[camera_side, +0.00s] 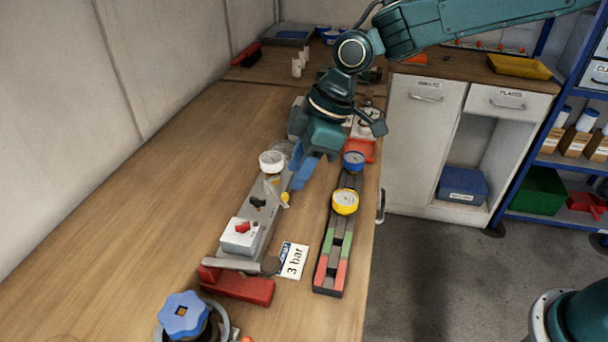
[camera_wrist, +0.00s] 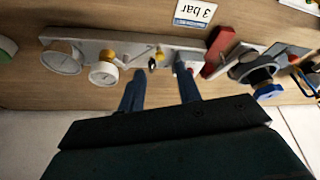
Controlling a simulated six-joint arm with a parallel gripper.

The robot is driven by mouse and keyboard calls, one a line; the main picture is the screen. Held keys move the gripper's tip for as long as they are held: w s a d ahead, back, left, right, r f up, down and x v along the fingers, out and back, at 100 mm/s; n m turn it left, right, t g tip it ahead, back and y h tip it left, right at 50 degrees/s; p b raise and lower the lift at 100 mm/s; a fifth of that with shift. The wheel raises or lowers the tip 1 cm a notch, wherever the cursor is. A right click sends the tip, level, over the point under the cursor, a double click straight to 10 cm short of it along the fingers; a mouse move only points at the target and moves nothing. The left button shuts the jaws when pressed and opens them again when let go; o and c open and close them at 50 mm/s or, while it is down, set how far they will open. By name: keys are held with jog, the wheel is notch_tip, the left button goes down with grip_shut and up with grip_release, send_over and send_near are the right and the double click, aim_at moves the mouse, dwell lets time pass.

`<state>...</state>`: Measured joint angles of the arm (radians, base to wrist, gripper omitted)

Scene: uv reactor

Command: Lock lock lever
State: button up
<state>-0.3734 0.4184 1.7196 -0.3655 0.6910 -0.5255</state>
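A grey bar with a dark round end (camera_side: 243,264) lies across a red block (camera_side: 236,286) at the near end of a grey panel (camera_side: 268,226). It looks lever-like, but I cannot tell for sure that it is the lock lever. The panel carries a white gauge (camera_side: 271,161), a black knob (camera_side: 258,203) and a white box with a red switch (camera_side: 240,234). The red block also shows in the wrist view (camera_wrist: 217,46). My gripper (camera_wrist: 160,88) is open, its blue fingers apart with nothing between them. In the side view it hangs beside the panel's far end.
A rail with green and red sections (camera_side: 329,262) and a yellow gauge (camera_side: 345,202) lies right of the panel. A "3 bar" card (camera_side: 292,261) lies between them. A blue star knob (camera_side: 183,314) stands in front. The bench at left is clear.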

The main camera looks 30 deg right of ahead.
aim_at(286, 194)
jog(key=shift+x, duration=2.7)
jog(key=shift+c, duration=0.4)
grip_shut()
